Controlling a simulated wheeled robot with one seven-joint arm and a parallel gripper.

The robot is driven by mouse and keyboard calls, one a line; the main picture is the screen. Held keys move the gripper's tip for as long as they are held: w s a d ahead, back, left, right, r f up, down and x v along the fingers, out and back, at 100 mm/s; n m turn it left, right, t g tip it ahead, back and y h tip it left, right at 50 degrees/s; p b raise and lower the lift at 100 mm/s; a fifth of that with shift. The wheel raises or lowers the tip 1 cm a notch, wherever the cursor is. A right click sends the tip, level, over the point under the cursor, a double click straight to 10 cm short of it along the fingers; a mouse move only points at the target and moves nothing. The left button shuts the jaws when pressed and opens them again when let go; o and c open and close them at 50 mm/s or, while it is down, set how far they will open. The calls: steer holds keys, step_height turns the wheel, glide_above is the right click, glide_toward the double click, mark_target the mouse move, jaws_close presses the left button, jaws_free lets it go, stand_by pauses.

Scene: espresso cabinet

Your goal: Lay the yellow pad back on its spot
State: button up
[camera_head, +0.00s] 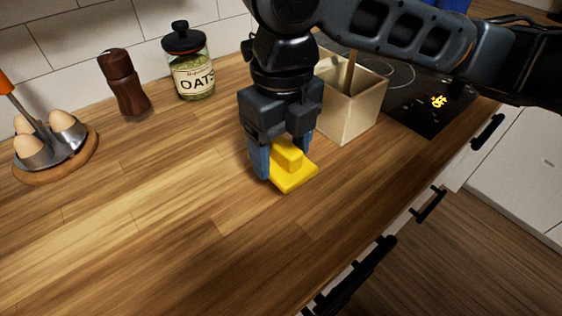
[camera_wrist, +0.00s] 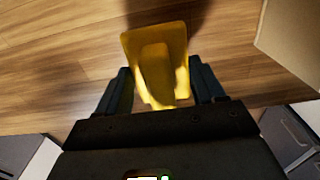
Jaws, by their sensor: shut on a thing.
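The yellow pad (camera_head: 296,180) is a flat square plate with a raised block on top. My gripper (camera_head: 285,162) points down over the counter, with its blue fingers on either side of the raised block, shut on it. In the wrist view the pad (camera_wrist: 176,38) lies between the two fingers (camera_wrist: 158,88). The pad is at or just above the wood; I cannot tell whether it touches. No marked spot for the pad can be made out on the counter.
A cream open box (camera_head: 352,112) with a wooden handle in it stands close behind and right of my gripper. A dark hob (camera_head: 425,115) lies beyond. An oats jar (camera_head: 190,70), a brown mill (camera_head: 128,90) and an egg holder (camera_head: 75,155) stand left. The front-left counter is clear.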

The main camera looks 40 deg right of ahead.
mark_target(282, 167)
steer(key=shift+f, duration=1.7)
steer(key=shift+f, duration=0.15)
steer(key=shift+f+b, duration=0.1)
steer(key=shift+b, duration=0.2)
steer(key=o, duration=1)
step_height(282, 167, up, 13)
steer(key=shift+f+p, duration=0.2)
steer(key=shift+p, duration=0.5)
